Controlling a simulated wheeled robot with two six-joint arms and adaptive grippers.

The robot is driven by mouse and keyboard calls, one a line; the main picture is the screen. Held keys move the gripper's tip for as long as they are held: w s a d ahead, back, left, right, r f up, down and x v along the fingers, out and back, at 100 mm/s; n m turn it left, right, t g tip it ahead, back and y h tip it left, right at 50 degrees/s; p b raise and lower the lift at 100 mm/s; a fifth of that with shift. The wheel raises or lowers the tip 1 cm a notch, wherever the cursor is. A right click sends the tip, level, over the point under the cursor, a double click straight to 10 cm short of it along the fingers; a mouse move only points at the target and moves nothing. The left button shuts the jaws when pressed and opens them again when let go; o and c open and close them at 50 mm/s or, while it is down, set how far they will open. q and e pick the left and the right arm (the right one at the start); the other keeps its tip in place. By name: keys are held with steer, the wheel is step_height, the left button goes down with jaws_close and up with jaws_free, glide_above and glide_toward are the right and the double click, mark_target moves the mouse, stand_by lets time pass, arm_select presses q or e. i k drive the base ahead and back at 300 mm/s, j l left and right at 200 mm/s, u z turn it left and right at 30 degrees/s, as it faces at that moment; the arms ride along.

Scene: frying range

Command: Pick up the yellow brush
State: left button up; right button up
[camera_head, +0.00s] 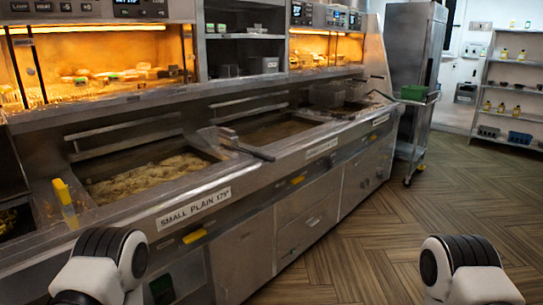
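A yellow object that looks like the yellow brush (62,192) stands upright, slightly tilted, at the left end of the fryer, beside the basin of food. Its lower part is paler and its bristles cannot be made out. My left arm shows as a white and black link at the bottom left, below and to the right of the brush and apart from it in the picture. My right arm shows as a similar link at the bottom right, over the floor. Neither gripper's fingers are in view.
The fryer counter (160,208) runs from front left to back, with a basin of fried food (150,180) and a dark handle (245,146) jutting over its edge. Heated shelves rise behind. A metal cart (412,130) stands at the far end. The wooden floor (400,225) at right is clear.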

mark_target(61, 191)
steer(key=u, duration=1.1)
